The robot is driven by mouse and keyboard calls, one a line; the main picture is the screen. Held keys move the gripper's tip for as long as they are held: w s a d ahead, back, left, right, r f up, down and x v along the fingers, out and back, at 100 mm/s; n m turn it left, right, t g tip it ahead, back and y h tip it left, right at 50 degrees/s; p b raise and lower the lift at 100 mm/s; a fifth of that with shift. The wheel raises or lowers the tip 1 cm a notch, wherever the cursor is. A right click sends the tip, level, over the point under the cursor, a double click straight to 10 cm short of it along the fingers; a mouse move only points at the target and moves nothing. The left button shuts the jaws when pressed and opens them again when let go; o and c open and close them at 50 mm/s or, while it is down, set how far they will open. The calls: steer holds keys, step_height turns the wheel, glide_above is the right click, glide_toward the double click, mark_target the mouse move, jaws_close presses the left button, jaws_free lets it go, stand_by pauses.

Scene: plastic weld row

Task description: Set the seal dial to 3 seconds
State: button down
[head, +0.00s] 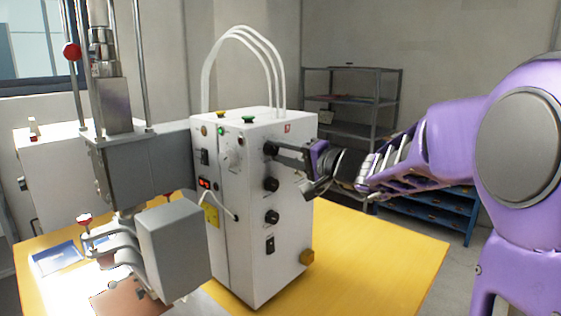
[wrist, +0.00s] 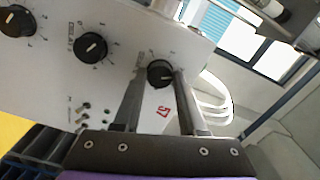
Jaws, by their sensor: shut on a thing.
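A white machine cabinet (head: 290,215) carries three black dials in a column on its side panel. My gripper (wrist: 159,76) has a finger on each side of the top dial (wrist: 160,70) and is shut on it. The dial's pale pointer mark shows between the fingers, but its setting is too small to read. In the head view, my gripper (head: 279,151) reaches this dial from the right. The middle dial (wrist: 91,47) and lower dial (wrist: 18,20) are free. The printed labels are too small to tell for certain which one is the seal dial.
The cabinet stands on a yellow table (head: 370,260). A black rocker switch (head: 270,245) is below the dials. White hoses (head: 245,35) arch over the top. A grey press head (head: 175,250) is at left. Grey shelving (head: 350,100) stands behind.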

steer(key=m+b, duration=0.1)
steer(key=m, duration=0.4)
steer(key=shift+b, duration=0.35)
steer(key=m, duration=0.5)
steer(key=shift+m, duration=0.3)
steer(key=shift+c, duration=2.4)
jaws_free()
